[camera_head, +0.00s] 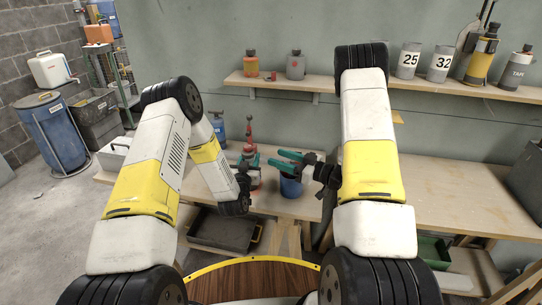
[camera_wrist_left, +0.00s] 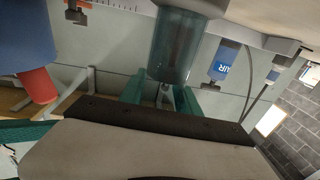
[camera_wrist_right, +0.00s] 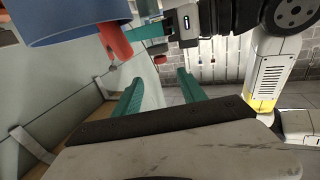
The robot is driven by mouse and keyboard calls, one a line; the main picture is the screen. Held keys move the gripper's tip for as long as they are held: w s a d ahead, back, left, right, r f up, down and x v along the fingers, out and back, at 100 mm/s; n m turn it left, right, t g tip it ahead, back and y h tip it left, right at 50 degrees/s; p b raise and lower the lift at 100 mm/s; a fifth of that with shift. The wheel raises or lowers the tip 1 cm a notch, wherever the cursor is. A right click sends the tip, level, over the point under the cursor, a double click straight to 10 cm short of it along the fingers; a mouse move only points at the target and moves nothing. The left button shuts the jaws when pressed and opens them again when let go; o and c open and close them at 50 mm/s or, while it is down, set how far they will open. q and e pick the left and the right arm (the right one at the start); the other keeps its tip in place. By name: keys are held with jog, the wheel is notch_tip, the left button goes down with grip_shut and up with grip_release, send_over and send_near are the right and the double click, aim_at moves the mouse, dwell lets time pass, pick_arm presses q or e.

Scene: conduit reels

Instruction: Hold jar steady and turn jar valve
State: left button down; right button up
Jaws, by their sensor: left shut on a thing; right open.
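My left gripper (camera_head: 254,160) is shut at a translucent grey-green jar (camera_wrist_left: 178,45), which shows between its teal fingers in the left wrist view. A red upright part (camera_head: 249,126) shows just behind these fingers in the head view. I cannot tell whether it is the jar valve. My right gripper (camera_head: 287,160) is open and empty, with its teal fingers pointing left, a little right of the left gripper and above a blue container (camera_head: 291,186). In the right wrist view a red stub (camera_wrist_right: 115,40) is at the blue container, outside the fingers.
A blue bottle (camera_head: 218,128) stands at the back left of the wooden bench (camera_head: 450,195). A wall shelf (camera_head: 475,87) holds several bottles and numbered cans. A dark tray (camera_head: 222,230) is under the bench.

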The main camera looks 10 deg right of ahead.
jog(key=shift+s+d, duration=0.15)
jog(key=m+t+h, duration=0.5)
send_near(250, 148)
jog(key=x, duration=1.1)
jog(key=shift+w, duration=0.2)
jog(key=shift+n, duration=0.3)
grip_shut()
